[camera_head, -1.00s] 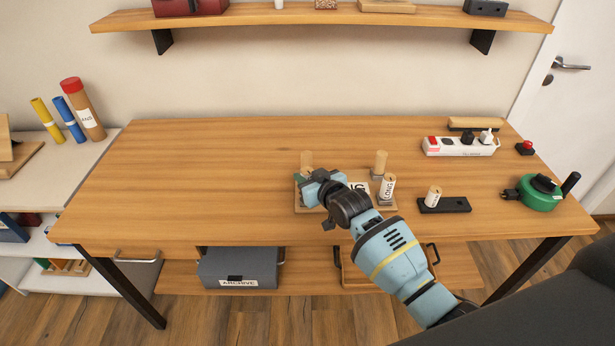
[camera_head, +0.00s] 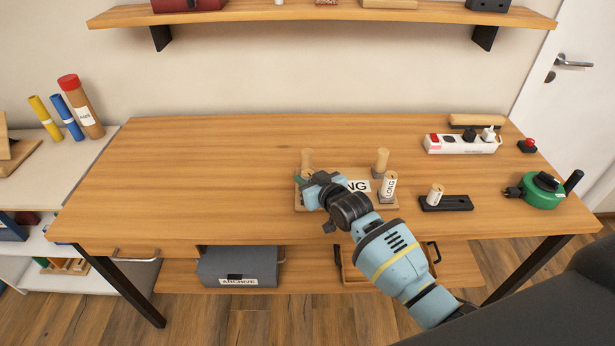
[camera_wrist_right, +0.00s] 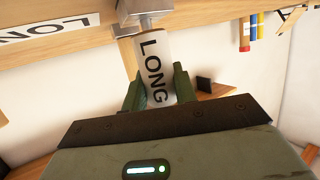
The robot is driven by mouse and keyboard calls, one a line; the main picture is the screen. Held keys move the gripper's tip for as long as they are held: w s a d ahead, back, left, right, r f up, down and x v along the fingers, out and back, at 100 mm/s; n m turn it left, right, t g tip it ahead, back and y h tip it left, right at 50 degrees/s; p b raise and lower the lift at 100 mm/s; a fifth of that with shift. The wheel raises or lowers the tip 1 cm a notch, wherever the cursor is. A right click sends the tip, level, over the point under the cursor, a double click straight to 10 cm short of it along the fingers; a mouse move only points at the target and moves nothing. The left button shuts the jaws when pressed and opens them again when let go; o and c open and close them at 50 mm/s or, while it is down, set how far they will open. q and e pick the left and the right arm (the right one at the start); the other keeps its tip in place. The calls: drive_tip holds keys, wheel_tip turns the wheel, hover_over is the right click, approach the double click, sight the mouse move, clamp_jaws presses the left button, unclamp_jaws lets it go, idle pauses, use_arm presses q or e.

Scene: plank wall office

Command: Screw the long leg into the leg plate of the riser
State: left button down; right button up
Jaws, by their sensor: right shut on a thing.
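The riser (camera_head: 345,206) lies on the table as a flat wooden board with its legs pointing up and a label ending in "NG". Pale legs stand at its back left (camera_head: 307,160), back right (camera_head: 381,162) and front right (camera_head: 389,184); the last is marked LONG. My right gripper (camera_head: 307,183) is at the board's front left corner and hides it. In the wrist view its green fingers are shut on the long leg (camera_wrist_right: 155,68), marked LONG. The leg's end is at the metal leg plate (camera_wrist_right: 138,12); its seating cannot be told. My left gripper is out of view.
A black holder (camera_head: 458,203) with a short pale peg (camera_head: 436,194) stands right of the riser. A power strip (camera_head: 462,144), a red button (camera_head: 527,146) and a green round tool (camera_head: 541,192) are farther right. The table's left half is clear.

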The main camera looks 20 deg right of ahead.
drive_tip(key=shift+f, duration=0.3)
drive_tip(key=o, duration=1)
drive_tip(key=shift+p+v, duration=0.4)
drive_tip(key=shift+v, duration=3.5)
drive_tip(key=shift+r, duration=0.1)
